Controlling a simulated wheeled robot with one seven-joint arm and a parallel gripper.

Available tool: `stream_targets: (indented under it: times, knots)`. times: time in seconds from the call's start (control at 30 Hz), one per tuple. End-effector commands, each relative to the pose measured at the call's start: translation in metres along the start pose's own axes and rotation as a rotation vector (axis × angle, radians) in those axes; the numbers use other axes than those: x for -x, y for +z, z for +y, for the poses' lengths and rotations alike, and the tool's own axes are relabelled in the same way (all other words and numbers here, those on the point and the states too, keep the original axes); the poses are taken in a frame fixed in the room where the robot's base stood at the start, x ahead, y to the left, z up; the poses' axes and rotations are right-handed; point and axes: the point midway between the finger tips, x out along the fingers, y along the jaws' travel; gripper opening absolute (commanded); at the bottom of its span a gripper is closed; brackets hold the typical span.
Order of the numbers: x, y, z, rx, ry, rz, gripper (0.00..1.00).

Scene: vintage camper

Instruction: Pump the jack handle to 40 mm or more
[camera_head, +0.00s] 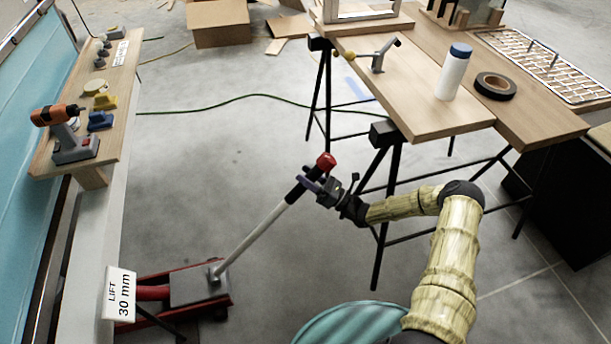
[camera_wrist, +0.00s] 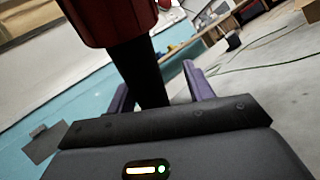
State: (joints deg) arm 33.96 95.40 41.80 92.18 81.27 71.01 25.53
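The red floor jack (camera_head: 200,288) sits on the floor at the lower left. Its long grey handle (camera_head: 252,237) slants up to the right and ends in a black grip with a red knob (camera_head: 326,160). A white sign (camera_head: 119,294) reads "LIFT 30 mm". My gripper (camera_head: 312,182) is at the upper end of the handle, just below the knob. In the wrist view the black grip (camera_wrist: 140,75) stands between the purple fingers of my gripper (camera_wrist: 157,80). A gap shows between the grip and the right finger, so the fingers look open around it.
A wooden worktable (camera_head: 425,105) on black trestle legs stands at the right, close behind my arm. A narrow wooden shelf (camera_head: 95,130) with a drill (camera_head: 62,130) runs along the teal camper side at left. Clear floor lies between, crossed by a green cable (camera_head: 245,97).

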Motion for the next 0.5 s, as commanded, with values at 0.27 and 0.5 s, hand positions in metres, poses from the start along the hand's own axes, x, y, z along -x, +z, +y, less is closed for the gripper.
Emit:
stream_targets:
  times: [0.27, 0.5]
  knots:
    - [-0.003, -0.001, 0.004, -0.001, 0.01, 0.001, 0.52]
    - [0.025, 0.001, 0.003, 0.0, 0.006, -0.001, 0.52]
